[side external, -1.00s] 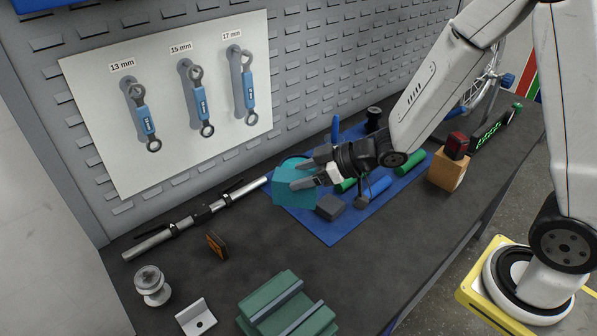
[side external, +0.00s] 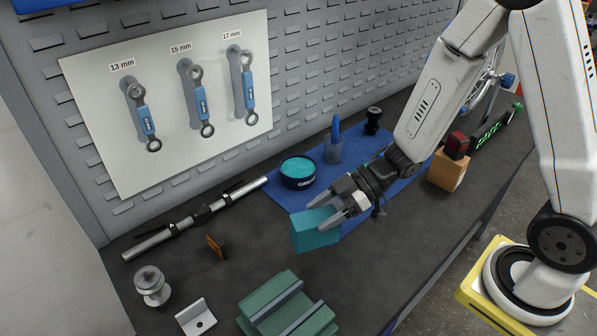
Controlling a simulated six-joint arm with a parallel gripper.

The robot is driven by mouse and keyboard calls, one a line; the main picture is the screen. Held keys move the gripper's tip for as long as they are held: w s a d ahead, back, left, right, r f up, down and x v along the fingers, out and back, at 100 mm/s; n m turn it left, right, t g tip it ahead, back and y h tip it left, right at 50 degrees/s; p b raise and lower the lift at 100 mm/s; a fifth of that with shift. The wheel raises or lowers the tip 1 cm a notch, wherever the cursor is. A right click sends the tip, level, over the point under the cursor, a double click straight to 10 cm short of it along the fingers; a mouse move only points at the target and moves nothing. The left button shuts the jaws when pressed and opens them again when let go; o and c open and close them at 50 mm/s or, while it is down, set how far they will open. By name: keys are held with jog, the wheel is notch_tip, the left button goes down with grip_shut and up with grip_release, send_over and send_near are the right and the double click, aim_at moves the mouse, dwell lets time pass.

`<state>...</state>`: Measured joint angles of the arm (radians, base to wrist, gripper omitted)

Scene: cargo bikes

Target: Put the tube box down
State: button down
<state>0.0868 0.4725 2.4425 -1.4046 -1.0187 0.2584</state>
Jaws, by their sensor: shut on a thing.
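The tube box is a teal block (side external: 314,236) in the middle of the side external view. My gripper (side external: 334,215) is shut on it, with the fingers along its upper part. The box hangs over the front left edge of the blue mat (side external: 290,200) and the dark bench top. I cannot tell whether its underside touches the surface. My gripper and arm hide much of the mat's right part.
A green vise-like block (side external: 285,308) lies at the front. A silver tube (side external: 190,221) lies to the left. Dark bench (side external: 350,280) is clear in front of the box.

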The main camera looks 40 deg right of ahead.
aim_at(322, 238)
jog(key=shift+f, duration=1.95)
jog(key=shift+f, duration=0.15)
jog(key=shift+f, duration=1.85)
jog(key=shift+f, duration=0.15)
grip_release()
jog(key=shift+r, duration=0.2)
jog(key=v, duration=1.2)
